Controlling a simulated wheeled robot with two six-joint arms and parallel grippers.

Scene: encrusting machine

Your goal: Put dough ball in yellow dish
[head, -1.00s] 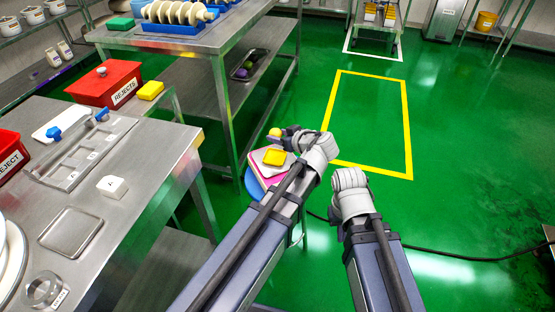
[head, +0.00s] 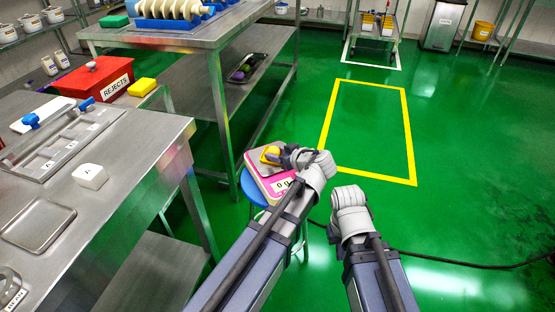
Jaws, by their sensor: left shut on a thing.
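An orange-yellow dough ball (head: 273,151) is between the fingers of my left gripper (head: 276,155), which is shut on it. The ball is over the small yellow dish (head: 265,157); I cannot tell whether it touches the dish. The dish sits on a white and pink scale (head: 256,174) with a digital display, and the gripper hides part of it. My right arm's wrist (head: 350,200) is to the right of the scale, above the floor. Its fingers cannot be made out.
The scale stands on a blue round stool (head: 248,190). A second steel table stands behind. The green floor at the right is clear, apart from a black cable.

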